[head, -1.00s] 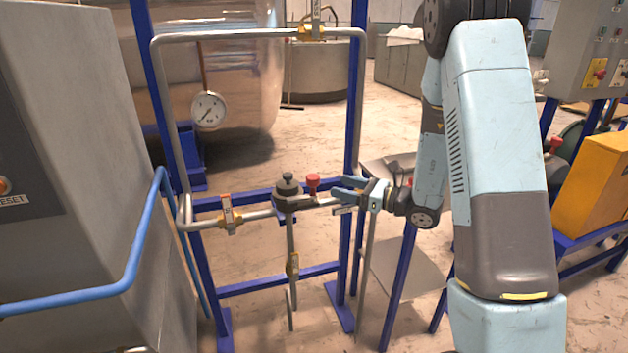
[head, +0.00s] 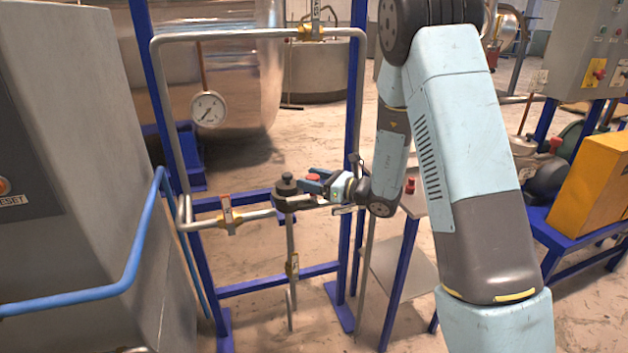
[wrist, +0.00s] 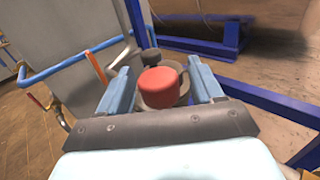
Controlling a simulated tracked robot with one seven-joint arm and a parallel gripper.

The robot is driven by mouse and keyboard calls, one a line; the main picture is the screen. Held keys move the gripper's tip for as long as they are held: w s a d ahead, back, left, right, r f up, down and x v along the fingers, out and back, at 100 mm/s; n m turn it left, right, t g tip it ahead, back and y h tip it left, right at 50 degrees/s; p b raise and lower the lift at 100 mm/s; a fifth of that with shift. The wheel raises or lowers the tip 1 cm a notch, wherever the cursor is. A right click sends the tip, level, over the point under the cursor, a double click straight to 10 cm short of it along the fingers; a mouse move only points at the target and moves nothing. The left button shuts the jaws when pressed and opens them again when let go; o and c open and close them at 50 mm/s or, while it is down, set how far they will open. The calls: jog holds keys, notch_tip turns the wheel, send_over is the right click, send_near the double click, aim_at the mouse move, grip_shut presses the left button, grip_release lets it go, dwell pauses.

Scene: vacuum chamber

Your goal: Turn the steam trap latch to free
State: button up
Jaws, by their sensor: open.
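The steam trap (head: 286,198) is a dark round body with a black cap on the pipe frame, left of my gripper. Its latch appears to be the short lever with a red knob (wrist: 158,80) at its end; the knob also shows in the head view (head: 313,177). My gripper (head: 306,182) is open, with its blue fingers on either side of the red knob. In the wrist view the knob sits between the two fingers (wrist: 162,72), with gaps visible at both sides. The black cap (wrist: 150,56) shows just beyond it. The lever is mostly hidden.
A gauge (head: 208,109) hangs at upper left. A grey cabinet (head: 70,130) with a blue rail (head: 137,245) stands left. A small stand (head: 414,203) with a red-topped item (head: 410,186) is right.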

jog(key=shift+c, duration=0.5)
grip_shut()
jog(key=shift+d, duration=0.2)
jog(key=shift+a, duration=0.2)
